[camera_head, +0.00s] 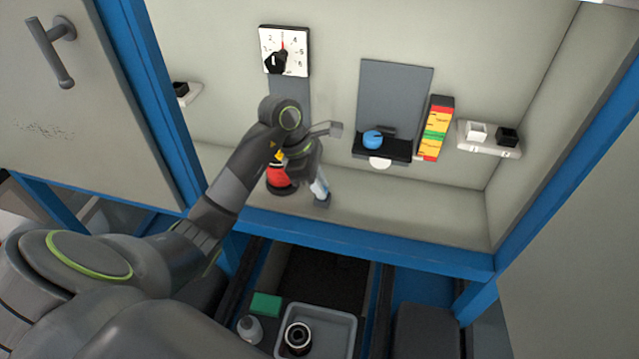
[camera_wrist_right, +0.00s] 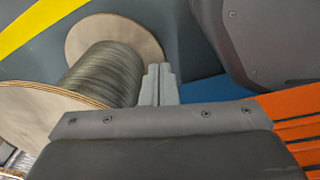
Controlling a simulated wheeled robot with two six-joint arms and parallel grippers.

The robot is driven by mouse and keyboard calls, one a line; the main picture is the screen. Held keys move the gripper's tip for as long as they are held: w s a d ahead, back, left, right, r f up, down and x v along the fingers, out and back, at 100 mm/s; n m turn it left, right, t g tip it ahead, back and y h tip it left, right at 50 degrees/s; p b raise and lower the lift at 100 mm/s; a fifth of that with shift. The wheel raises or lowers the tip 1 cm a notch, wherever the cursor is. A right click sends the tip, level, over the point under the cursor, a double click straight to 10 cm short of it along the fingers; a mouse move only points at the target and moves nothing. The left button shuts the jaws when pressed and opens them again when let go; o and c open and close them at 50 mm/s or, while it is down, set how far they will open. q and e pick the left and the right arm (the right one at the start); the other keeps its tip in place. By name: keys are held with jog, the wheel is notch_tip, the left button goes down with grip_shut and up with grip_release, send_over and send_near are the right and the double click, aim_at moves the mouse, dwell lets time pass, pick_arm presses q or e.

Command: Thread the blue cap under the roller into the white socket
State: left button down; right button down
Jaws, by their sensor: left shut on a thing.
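A round blue piece (camera_head: 372,140) rests on a black shelf (camera_head: 395,152) in the head view; its colour fits the blue cap, but I cannot tell cap from roller. A small white block (camera_head: 475,131) on the right-hand bracket looks like the white socket. My left gripper (camera_head: 320,192) points down left of the black shelf, apart from it. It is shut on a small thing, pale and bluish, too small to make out. My right gripper (camera_wrist_right: 158,84) looks shut, its grey fingers together in front of a wire spool (camera_wrist_right: 105,75); nothing shows between them.
A white dial panel (camera_head: 284,51) is on the back wall, with a red button (camera_head: 280,179) below it. A coloured label strip (camera_head: 434,128) stands between the shelf and a black block (camera_head: 508,137). Blue frame beams (camera_head: 370,250) edge the opening. A grey tray (camera_head: 335,325) lies below.

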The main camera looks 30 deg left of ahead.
pick_arm(q)
jog(key=shift+f+b, duration=0.25)
jog(key=shift+b, duration=0.35)
dwell(0.4)
jog(key=c, duration=1.3)
grip_release()
jog(key=shift+o, duration=0.2)
jog(key=p+v, duration=0.3)
jog(key=v, duration=1.4)
jog(key=shift+r, duration=0.25)
